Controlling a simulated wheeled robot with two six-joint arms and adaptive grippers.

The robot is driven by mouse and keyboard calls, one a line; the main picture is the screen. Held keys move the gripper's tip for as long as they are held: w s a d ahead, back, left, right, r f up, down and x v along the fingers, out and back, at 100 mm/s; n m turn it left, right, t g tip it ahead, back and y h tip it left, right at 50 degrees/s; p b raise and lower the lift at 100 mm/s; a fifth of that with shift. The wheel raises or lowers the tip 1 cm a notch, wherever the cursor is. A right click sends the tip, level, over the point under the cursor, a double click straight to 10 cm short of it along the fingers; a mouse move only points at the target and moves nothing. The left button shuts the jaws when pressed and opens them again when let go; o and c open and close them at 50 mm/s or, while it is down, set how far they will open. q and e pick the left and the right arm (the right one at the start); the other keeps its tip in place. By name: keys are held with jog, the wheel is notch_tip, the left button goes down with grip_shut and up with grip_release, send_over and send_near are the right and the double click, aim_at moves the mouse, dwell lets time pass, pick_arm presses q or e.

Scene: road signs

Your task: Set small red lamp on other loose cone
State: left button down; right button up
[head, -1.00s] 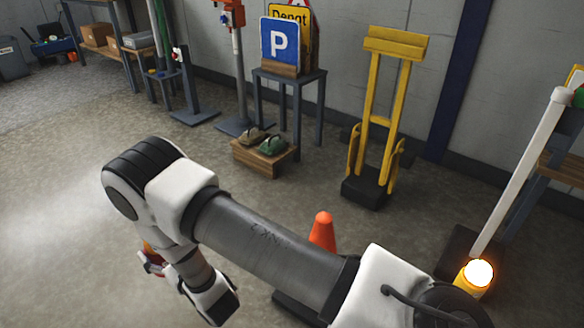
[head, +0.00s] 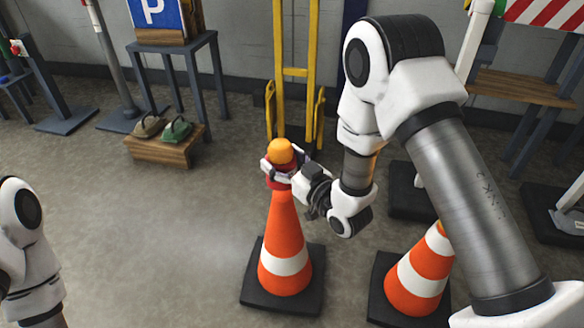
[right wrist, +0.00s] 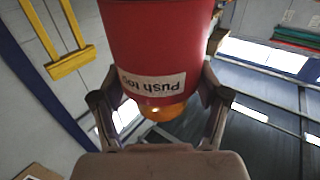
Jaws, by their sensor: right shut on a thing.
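The small red lamp (head: 280,153) has a red body and an orange dome on top. My right gripper (head: 279,173) is shut on its red body. The lamp is upright at the tip of an orange and white cone (head: 284,233) on a black base; I cannot tell whether it touches the tip. In the right wrist view the lamp's red body (right wrist: 155,40), with a white "Push to" label, fills the space between the fingers (right wrist: 160,98). A second striped cone (head: 416,277) stands to the right, its top partly hidden by my right arm. My left gripper is out of view.
A yellow hand truck (head: 294,72) stands behind the cone. Open floor lies left of the cone.

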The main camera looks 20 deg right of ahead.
jog(key=shift+f+b, duration=2.45)
jog(key=shift+f, duration=0.35)
jog(key=shift+f+b, duration=0.35)
jog(key=shift+f, duration=0.4)
jog(key=shift+f, duration=0.2)
jog(key=o, duration=1.4)
jog(key=v, duration=1.2)
jog(key=shift+a, duration=0.1)
